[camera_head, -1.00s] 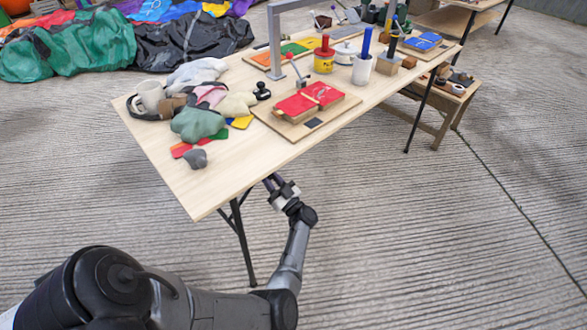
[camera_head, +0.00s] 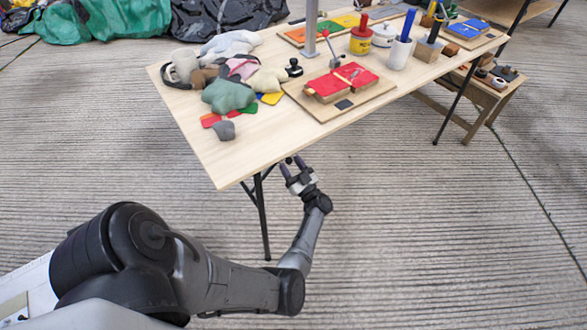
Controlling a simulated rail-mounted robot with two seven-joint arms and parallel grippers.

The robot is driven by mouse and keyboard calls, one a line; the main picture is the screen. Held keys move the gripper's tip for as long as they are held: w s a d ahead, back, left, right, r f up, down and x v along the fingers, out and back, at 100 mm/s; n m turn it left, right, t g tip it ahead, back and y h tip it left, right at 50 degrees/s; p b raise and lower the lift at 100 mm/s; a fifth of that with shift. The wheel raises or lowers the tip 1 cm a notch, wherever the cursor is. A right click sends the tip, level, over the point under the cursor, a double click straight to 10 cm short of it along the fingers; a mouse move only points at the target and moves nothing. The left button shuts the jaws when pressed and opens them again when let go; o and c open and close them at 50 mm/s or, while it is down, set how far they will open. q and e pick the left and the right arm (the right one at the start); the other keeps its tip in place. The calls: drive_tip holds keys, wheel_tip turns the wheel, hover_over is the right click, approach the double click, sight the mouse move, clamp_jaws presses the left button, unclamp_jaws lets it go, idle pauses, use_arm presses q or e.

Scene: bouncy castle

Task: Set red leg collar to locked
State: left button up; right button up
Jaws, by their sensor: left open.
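I cannot make out a red leg collar on the table's black front leg (camera_head: 262,215) or on its other black leg (camera_head: 455,105). The wooden table (camera_head: 200,135) stands ahead. My left gripper (camera_head: 291,164) is open and empty. In the picture it is just below the table's front edge, to the right of the black front leg. How far it is from the edge in depth I cannot tell. My right gripper is not in view.
A low wooden bench (camera_head: 475,100) stands at the right. The ribbed floor in front is clear.

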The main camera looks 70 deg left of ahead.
use_arm(q)
drive_tip(key=shift+w+d+f, duration=0.15)
drive_tip(key=shift+d+f, duration=0.05)
drive_tip(key=shift+d, duration=0.35)
drive_tip(key=p+v, duration=0.1)
drive_tip(key=v, duration=1.1)
drive_tip(key=shift+d+f, duration=0.2)
drive_tip(key=shift+d, duration=0.1)
